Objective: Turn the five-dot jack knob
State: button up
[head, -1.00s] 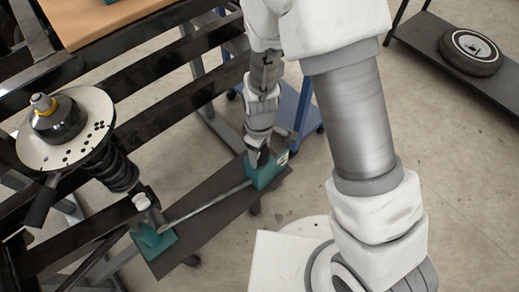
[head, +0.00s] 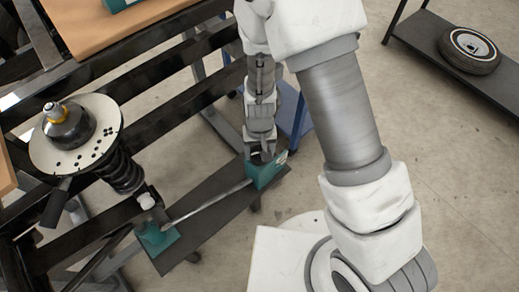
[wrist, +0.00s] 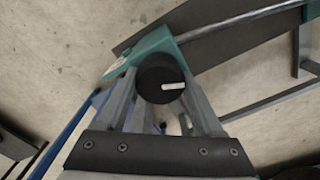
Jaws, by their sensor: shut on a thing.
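The jack is a dark beam with a teal block at each end. Its near-right teal block (head: 266,174) sits under my gripper (head: 261,150) in the head view. In the wrist view a round black knob (wrist: 158,78) with a white bar mark stands on the teal block (wrist: 152,45). My gripper (wrist: 162,88) has a finger on each side of this knob and is shut on it. The white bar points right, nearly level in the picture. I cannot make out any dots on the knob or block. In the head view the gripper mostly hides the knob.
A spring strut with a pale dotted disc (head: 92,150) stands left on a black frame (head: 150,95). The other teal block (head: 157,238) is below it, and a metal rod (head: 207,204) runs between the blocks. A wheel (head: 469,50) lies on a dark shelf at right. Open floor lies between.

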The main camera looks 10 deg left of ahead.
jog(key=m+p, duration=0.1)
jog(key=m, duration=0.2)
jog(key=shift+r+m, duration=0.15)
jog(key=shift+m, duration=0.25)
jog(key=m+p, duration=0.1)
jog(key=m, duration=0.2)
jog(key=shift+m, duration=0.3)
jog(key=m+p, duration=0.1)
jog(key=m, duration=0.2)
jog(key=shift+p, duration=0.4)
jog(key=shift+m+p, duration=0.55)
jog(key=shift+m, duration=1.15)
jog(key=o, duration=1.4)
notch_tip(320, 180, up, 17)
jog(key=p, duration=0.6)
jog(key=shift+r, duration=0.1)
